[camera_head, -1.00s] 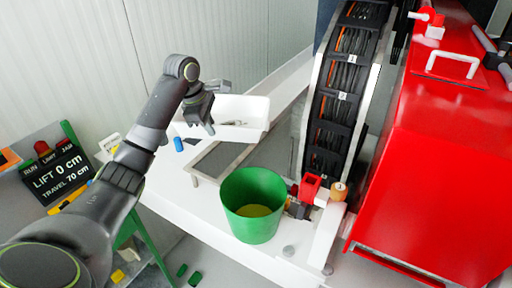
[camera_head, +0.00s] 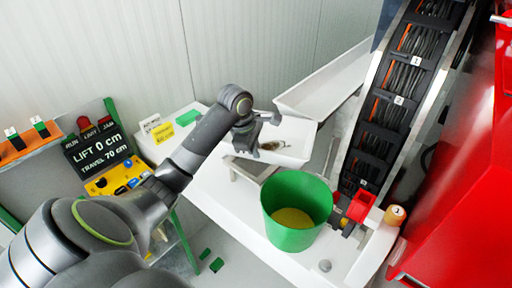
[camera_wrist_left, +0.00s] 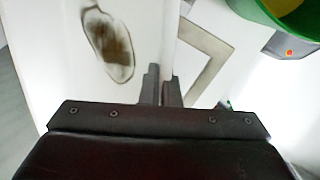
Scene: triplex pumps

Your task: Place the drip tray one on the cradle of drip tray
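The drip tray one (camera_head: 294,151) is a white shallow tray with a brown stain inside. My left gripper (camera_head: 256,138) is shut on its left wall. The left wrist view shows the two fingers (camera_wrist_left: 162,92) close together with the thin white wall between them, and the dark stain (camera_wrist_left: 110,42) to their left. The cradle (camera_head: 236,169), a grey metal frame, lies on the white bench just below the tray in the head view. Its corner also shows in the wrist view (camera_wrist_left: 215,62). I cannot tell whether tray and cradle touch. My right gripper is not in view.
A green bucket (camera_head: 290,238) with yellow contents stands close to the cradle. A long white trough (camera_head: 325,82) lies behind the tray. A black cable chain (camera_head: 390,110) and a red machine (camera_head: 465,180) stand at the right. A lift display (camera_head: 97,157) is at the left.

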